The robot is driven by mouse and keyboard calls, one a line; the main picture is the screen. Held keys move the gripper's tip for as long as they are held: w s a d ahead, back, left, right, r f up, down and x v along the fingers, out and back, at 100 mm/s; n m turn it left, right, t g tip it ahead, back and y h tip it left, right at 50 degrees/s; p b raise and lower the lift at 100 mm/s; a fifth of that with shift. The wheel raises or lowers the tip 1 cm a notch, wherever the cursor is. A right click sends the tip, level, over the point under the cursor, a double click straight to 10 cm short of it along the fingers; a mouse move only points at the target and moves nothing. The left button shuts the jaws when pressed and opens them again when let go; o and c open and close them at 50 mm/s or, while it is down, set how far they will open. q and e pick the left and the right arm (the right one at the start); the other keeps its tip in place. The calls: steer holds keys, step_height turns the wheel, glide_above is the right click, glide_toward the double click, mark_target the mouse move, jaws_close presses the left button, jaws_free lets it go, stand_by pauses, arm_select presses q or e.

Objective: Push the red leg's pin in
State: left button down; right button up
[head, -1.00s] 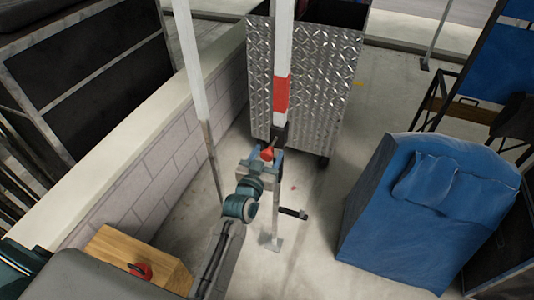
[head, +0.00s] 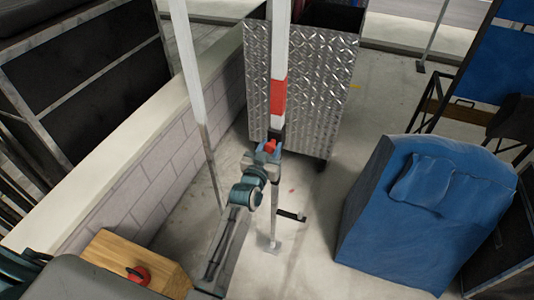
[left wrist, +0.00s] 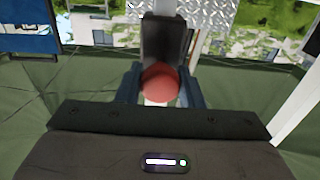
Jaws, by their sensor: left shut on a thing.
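The red leg (head: 279,95) is an upright white pole with a red band and a dark collar (head: 276,134) below the band. The pin's red knob (head: 270,146) sits close against the front of the collar. My left gripper (head: 267,152) is shut on the knob. In the left wrist view the round red knob (left wrist: 160,83) sits between my two blue fingers (left wrist: 160,92), with the dark collar (left wrist: 164,40) just beyond it. The pin's shaft is hidden behind the knob. My right gripper is not in view.
A plain white leg (head: 190,65) stands to the left beside a low block wall (head: 165,165). A diamond-plate cart (head: 325,90) stands behind the red leg. A crank handle (head: 291,215) sticks out low on the leg. A blue covered box (head: 420,225) is at right.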

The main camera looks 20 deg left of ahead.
arm_select(q)
steer(key=shift+r, duration=0.1)
steer(key=c, duration=1.4)
jaws_free()
steer(key=o, duration=0.3)
steer(key=shift+w, duration=0.1)
steer(key=shift+o, duration=0.7)
steer(key=shift+w, duration=0.15)
steer(key=s+b, duration=0.4)
steer(key=s, duration=0.6)
steer(key=shift+s+a, duration=0.15)
steer(key=shift+s, duration=0.25)
